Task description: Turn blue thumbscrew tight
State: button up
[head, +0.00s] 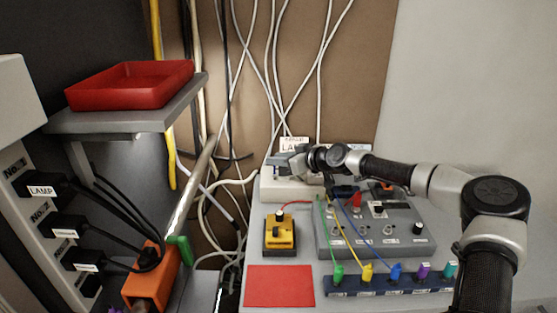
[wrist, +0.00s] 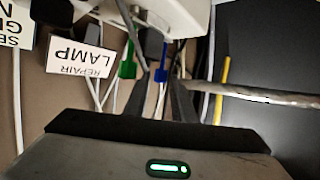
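The blue thumbscrew (wrist: 162,80) is in the middle of the wrist view, upright in the picture, just below a dark connector body at the edge of a white housing. A similar green piece (wrist: 128,68) is to its left. My gripper (wrist: 163,88) points at the blue piece, its two dark fingers on either side of it. The fingers look apart, with gaps beside the blue piece; I see no clear contact. In the head view my gripper (head: 284,163) is at the white box (head: 292,190) at the back of the bench, and the blue thumbscrew cannot be made out there.
A REPAIR LAMP label (wrist: 80,58) hangs near the fingers, with white cables behind. In the head view, a grey control panel (head: 345,240) with coloured leads lies below my arm. A yellow device (head: 280,236) and a red mat (head: 280,286) are in front. A metal pipe (head: 188,195) stands left.

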grip_shut()
